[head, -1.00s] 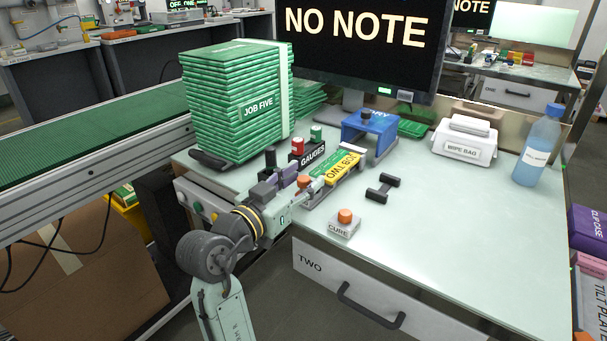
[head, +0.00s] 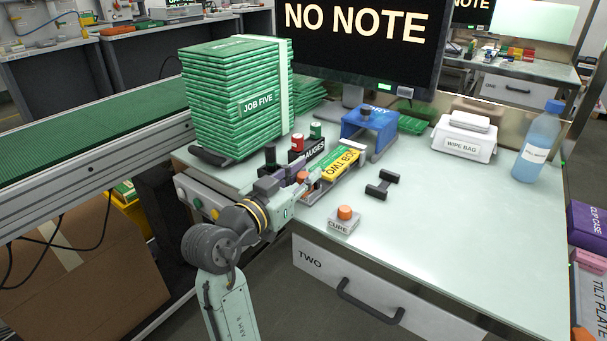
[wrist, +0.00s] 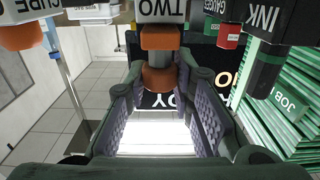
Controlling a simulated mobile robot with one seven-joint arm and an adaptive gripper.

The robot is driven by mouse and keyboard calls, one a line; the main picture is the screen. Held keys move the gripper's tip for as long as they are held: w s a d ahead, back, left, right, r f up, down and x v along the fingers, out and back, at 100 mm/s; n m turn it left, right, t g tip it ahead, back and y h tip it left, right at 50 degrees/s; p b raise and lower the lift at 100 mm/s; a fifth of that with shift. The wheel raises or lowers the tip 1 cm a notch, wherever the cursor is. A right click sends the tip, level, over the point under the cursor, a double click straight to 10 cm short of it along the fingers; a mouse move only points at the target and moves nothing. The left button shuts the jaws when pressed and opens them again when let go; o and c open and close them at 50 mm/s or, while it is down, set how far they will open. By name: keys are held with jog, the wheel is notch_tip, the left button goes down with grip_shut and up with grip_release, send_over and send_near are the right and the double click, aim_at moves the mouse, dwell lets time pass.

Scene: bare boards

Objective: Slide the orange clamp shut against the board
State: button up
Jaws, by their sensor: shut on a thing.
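The orange clamp (wrist: 158,78) shows in the wrist view as a rounded orange knob below an orange block. My gripper (wrist: 163,84) has one finger on each side of the knob and is shut on it. In the head view, the clamp (head: 313,177) is a small orange patch at the near end of the board, partly hidden by my gripper (head: 304,184). The board (head: 342,163), green and yellow and marked JOB TWO, lies in a grey holder (head: 322,191). Whether the clamp touches the board cannot be told.
A dark gauges box (head: 311,150) and a dark ink bottle (head: 270,158) stand close by on the left. A tall green stack (head: 235,100) rises behind.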

jog(key=shift+w+d, duration=0.1)
grip_shut()
jog(key=x, duration=0.3)
jog(key=shift+r, duration=0.15)
jog(key=o, duration=0.5)
grip_release()
jog(key=shift+w, duration=0.1)
jog(key=shift+o, duration=0.9)
jog(key=shift+w+d, duration=0.1)
jog(key=shift+d, duration=0.05)
jog(key=shift+o, duration=1.4)
